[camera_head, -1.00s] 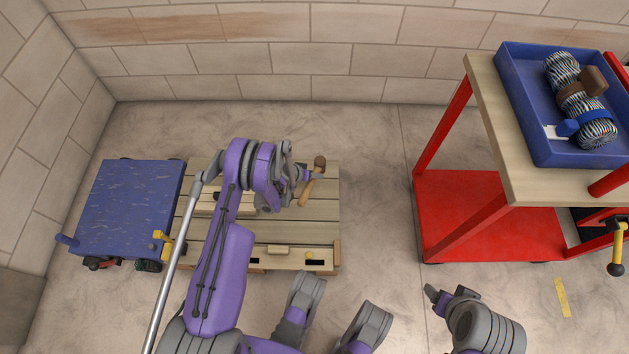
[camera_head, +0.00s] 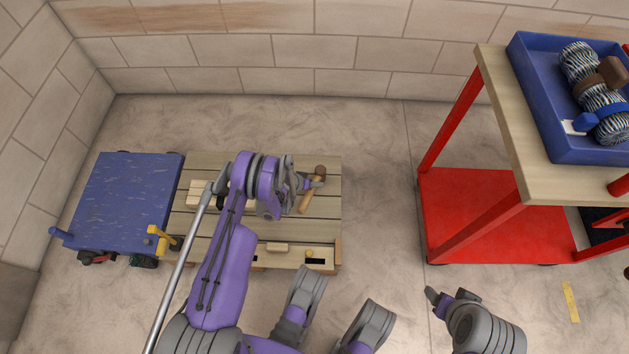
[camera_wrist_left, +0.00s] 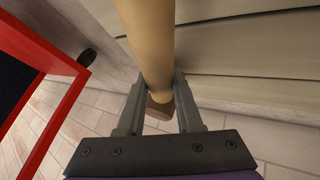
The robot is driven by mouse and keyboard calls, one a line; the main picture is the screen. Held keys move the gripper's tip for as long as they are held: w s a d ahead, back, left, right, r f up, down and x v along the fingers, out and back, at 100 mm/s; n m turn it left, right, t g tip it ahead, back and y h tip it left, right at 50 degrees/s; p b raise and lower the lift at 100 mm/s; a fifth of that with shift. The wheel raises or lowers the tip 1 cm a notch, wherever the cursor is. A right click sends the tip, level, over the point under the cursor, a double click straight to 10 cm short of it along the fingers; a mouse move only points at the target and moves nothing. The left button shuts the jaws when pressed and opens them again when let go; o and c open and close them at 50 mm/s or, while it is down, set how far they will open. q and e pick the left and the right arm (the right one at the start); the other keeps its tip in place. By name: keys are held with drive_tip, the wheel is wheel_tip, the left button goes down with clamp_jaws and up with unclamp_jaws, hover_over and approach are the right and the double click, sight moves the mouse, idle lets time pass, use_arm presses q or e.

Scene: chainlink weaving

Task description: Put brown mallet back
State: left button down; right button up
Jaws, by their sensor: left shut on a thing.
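The brown mallet has a dark brown head (camera_head: 320,170) and a light tan handle (camera_head: 305,202). It shows over the right part of the wooden bench (camera_head: 300,227); I cannot tell its height above the boards. My left gripper (camera_head: 314,183) is shut on the mallet. In the left wrist view the tan handle (camera_wrist_left: 150,45) passes between the fingers of my left gripper (camera_wrist_left: 160,110), with the brown head (camera_wrist_left: 160,107) beyond. My right gripper (camera_head: 437,298) is low over the floor, apart from everything; its jaw state is unclear.
A blue-topped cart (camera_head: 120,205) stands left of the bench. A red cart (camera_head: 490,215) with a wooden top stands at the right. Its blue tray (camera_head: 535,90) holds a patterned roll (camera_head: 590,75) and a brown block (camera_head: 613,71). Floor between bench and red cart is clear.

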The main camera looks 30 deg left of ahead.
use_arm(q)
drive_tip(key=shift+f, duration=0.4)
drive_tip(key=c, duration=0.5)
unclamp_jaws()
drive_tip(key=p+v, duration=0.2)
drive_tip(key=v, duration=0.9)
drive_tip(key=shift+p, duration=0.3)
drive_tip(key=shift+w, duration=0.15)
